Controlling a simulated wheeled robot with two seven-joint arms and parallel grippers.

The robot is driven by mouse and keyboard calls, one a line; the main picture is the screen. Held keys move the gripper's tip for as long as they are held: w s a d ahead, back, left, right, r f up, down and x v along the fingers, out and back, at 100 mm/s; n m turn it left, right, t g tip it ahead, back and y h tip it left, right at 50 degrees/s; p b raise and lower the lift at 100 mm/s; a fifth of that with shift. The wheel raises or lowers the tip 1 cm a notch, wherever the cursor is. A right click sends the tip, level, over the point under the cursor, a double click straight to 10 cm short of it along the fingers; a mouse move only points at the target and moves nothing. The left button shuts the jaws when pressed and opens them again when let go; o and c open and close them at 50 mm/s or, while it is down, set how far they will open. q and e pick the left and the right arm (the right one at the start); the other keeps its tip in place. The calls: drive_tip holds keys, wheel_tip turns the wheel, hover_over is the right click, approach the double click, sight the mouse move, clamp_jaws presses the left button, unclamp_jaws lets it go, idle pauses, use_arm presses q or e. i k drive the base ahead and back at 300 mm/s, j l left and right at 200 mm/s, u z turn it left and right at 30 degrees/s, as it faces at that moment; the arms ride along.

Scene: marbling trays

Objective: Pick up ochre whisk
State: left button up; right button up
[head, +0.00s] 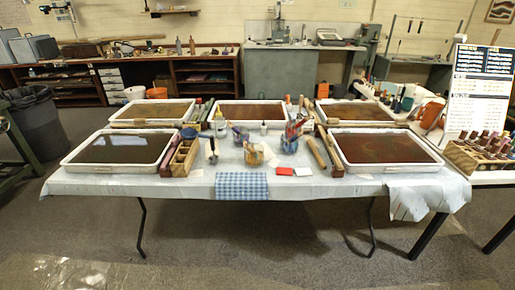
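I cannot single out the ochre whisk with certainty. A jar (254,155) with ochre-toned and other tools stands near the middle of the white-covered table (320,186). A second jar (289,144) with several upright tools stands behind it to the right. A dark-handled tool (212,150) stands to the left of the jars, too small to identify. Neither of my grippers shows in the head view.
Filled trays surround the jars: front left (108,168), front right (392,168), and three behind. A wooden box (184,157) and a wooden bar (317,153) flank the middle. A blue checked cloth (241,186) hangs at the front edge. Floor (250,235) in front is clear.

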sight(247, 146)
drive_tip(key=i+l+z, duration=0.1)
drive_tip(key=i+l, duration=0.15)
drive_tip(key=i, duration=0.2)
drive_tip(key=i+l+z, duration=0.15)
drive_tip(key=i, duration=0.25)
drive_tip(key=l, duration=0.1)
